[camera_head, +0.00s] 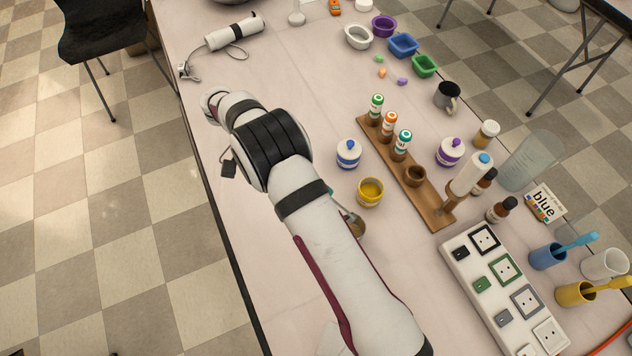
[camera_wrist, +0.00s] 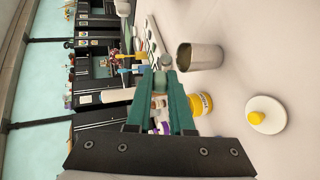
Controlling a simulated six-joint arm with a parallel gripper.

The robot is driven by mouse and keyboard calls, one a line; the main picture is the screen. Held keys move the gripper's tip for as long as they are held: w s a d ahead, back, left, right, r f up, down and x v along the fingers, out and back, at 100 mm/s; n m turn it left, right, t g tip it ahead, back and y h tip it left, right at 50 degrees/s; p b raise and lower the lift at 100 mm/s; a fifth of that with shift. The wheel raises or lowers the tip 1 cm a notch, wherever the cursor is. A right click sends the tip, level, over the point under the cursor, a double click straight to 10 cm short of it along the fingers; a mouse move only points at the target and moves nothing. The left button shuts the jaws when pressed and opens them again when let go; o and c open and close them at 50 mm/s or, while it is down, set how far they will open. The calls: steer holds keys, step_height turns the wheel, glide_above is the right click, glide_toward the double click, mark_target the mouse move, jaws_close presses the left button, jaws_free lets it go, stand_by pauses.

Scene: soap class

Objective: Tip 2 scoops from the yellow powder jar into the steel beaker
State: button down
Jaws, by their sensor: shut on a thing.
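The open yellow powder jar (camera_head: 370,192) stands near the table's middle with powder inside; it also shows in the wrist view (camera_wrist: 203,103), partly behind a finger. The steel beaker (camera_head: 357,225) stands just below it in the head view, partly hidden by my arm; in the wrist view the beaker (camera_wrist: 204,57) is upright beyond my fingertips. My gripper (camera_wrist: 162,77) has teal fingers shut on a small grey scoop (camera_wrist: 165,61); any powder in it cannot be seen. My arm hides most of the gripper in the head view. A white lid with yellow knob (camera_wrist: 267,122) lies nearby.
A wooden rack (camera_head: 425,200) with several capped vials runs right of the jar. A blue-marked white jar (camera_head: 348,153) stands above it. A socket strip (camera_head: 500,290), bottles and cups crowd the lower right. The table's left part is mostly clear.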

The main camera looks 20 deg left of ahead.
steer(key=d+r+y, duration=0.1)
steer(key=y, duration=0.1)
steer(key=s+d+r+t+y, duration=0.1)
steer(key=d+r+y, duration=0.1)
steer(key=y, duration=0.1)
steer(key=d+r+t+y, duration=0.1)
steer(key=d+r+y, duration=0.1)
steer(key=y, duration=0.1)
steer(key=shift+s, duration=0.15)
steer(key=d+y, duration=0.1)
steer(key=d+r+t+y, duration=0.1)
steer(key=y, duration=0.1)
steer(key=s+d+y, duration=0.1)
steer(key=d+y, duration=0.1)
steer(key=shift+s+r+t, duration=0.1)
steer(key=shift+r+t, duration=0.15)
steer(key=shift+t, duration=0.05)
